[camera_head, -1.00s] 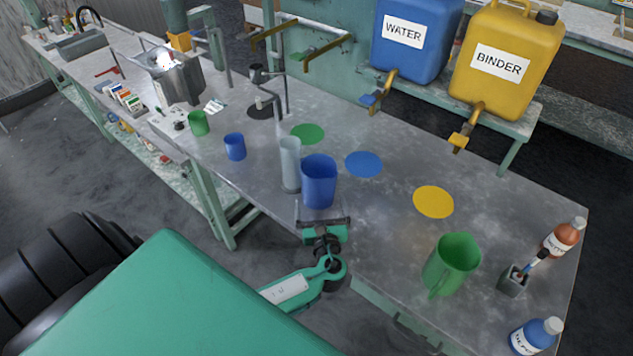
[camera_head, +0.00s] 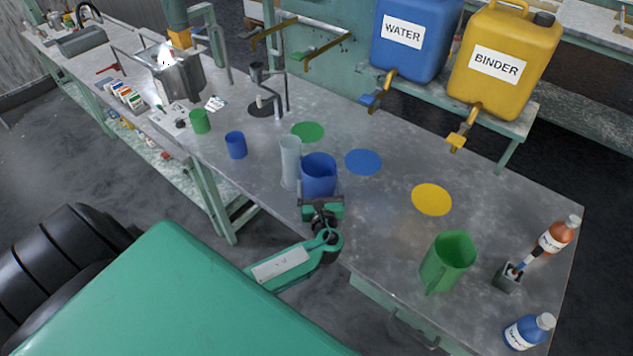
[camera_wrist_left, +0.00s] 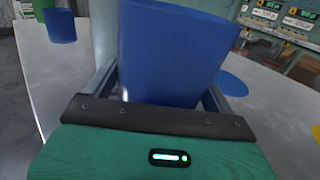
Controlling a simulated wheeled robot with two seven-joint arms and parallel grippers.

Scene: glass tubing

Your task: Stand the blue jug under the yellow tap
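The blue jug (camera_head: 318,175) stands upright near the front edge of the bench; it fills the middle of the left wrist view (camera_wrist_left: 170,50). My left gripper (camera_head: 321,204) is low at its near side. In the left wrist view its fingers (camera_wrist_left: 163,88) lie on either side of the jug, apparently open, with little clearance; contact is hard to see. The yellow tap (camera_head: 459,139) hangs from the yellow BINDER container (camera_head: 505,62) at the back right. A yellow disc (camera_head: 432,199) lies on the bench below and in front of it. My right gripper is not in view.
A clear cylinder (camera_head: 290,162) stands close left of the jug. A blue disc (camera_head: 363,162) lies behind right. A green jug (camera_head: 448,262) stands front right, near bottles and a small holder (camera_head: 508,277). The bench between jug and yellow disc is clear.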

